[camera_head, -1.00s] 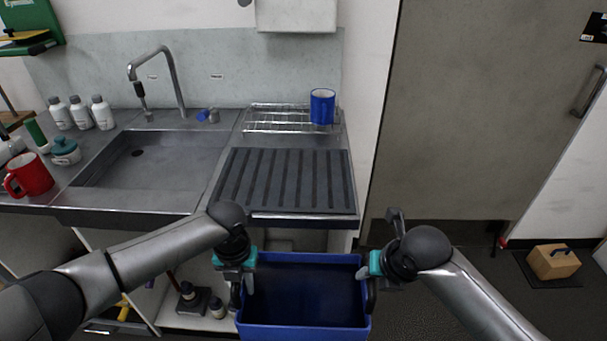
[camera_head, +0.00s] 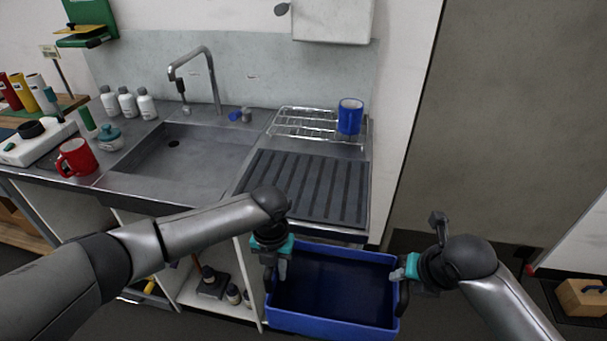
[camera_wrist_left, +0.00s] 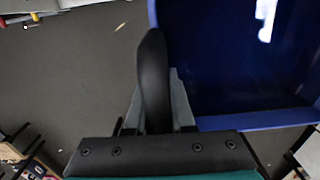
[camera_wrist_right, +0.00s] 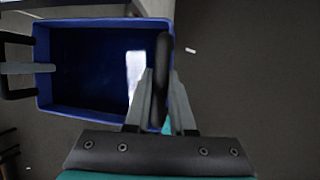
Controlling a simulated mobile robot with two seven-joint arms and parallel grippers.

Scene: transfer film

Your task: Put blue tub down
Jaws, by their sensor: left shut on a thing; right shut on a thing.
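The blue tub (camera_head: 333,319) hangs level between my two arms, in front of the sink counter, and its inside looks empty. My left gripper (camera_head: 279,268) is shut on the black handle at the tub's left side. That handle (camera_wrist_left: 153,80) shows between the fingers in the left wrist view. My right gripper (camera_head: 404,277) is shut on the handle at the right side. That handle (camera_wrist_right: 162,75) and the tub's inside (camera_wrist_right: 85,65) show in the right wrist view. The tub's underside is hidden.
The ribbed drainboard (camera_head: 308,187) and sink basin (camera_head: 180,155) lie just beyond the tub. A blue mug (camera_head: 350,117) stands on the wire rack (camera_head: 300,125). A red mug (camera_head: 76,158) is at the left. A cardboard-coloured box (camera_head: 583,298) lies on the floor at right.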

